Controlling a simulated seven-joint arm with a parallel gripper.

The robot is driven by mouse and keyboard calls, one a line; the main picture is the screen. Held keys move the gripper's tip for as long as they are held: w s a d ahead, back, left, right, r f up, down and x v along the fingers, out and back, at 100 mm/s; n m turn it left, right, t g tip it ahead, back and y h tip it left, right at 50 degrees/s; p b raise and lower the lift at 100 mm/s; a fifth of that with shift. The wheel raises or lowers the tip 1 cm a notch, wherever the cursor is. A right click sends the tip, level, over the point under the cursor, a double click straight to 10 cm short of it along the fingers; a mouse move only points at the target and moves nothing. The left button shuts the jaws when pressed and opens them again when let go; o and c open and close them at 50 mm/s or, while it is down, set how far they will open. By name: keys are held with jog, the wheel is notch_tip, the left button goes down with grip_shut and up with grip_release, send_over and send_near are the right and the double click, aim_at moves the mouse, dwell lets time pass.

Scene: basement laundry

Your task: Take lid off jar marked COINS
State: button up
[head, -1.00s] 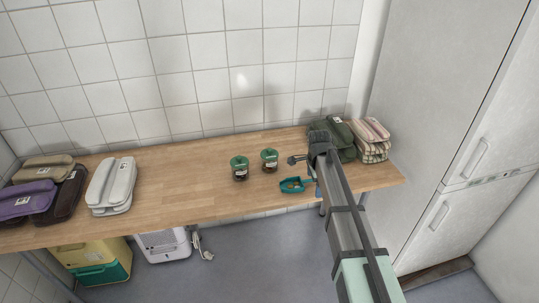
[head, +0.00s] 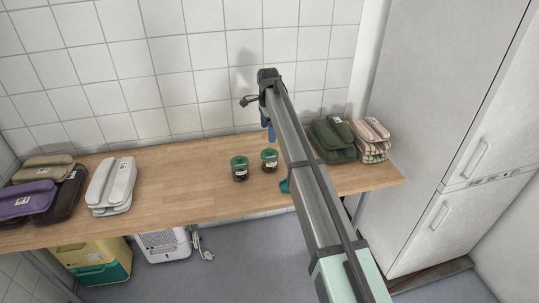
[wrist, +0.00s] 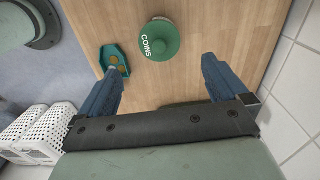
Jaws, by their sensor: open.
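My gripper (head: 270,132) is raised above and just behind the right jar in that picture.
A teal tray (wrist: 106,55) with brown round pieces lies left of the lid in the wrist view; my arm mostly hides it in the head view. Folded green (head: 332,138) and striped bags lie right, a white case (head: 112,186) left. The tiled wall is close behind.

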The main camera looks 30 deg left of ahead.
aim_at(270, 149)
jog(key=f, duration=1)
jog(key=shift+w+d+f, duration=0.1)
jog(key=shift+d, duration=0.15)
jog(key=shift+c, duration=0.3)
jog(key=c, duration=0.9)
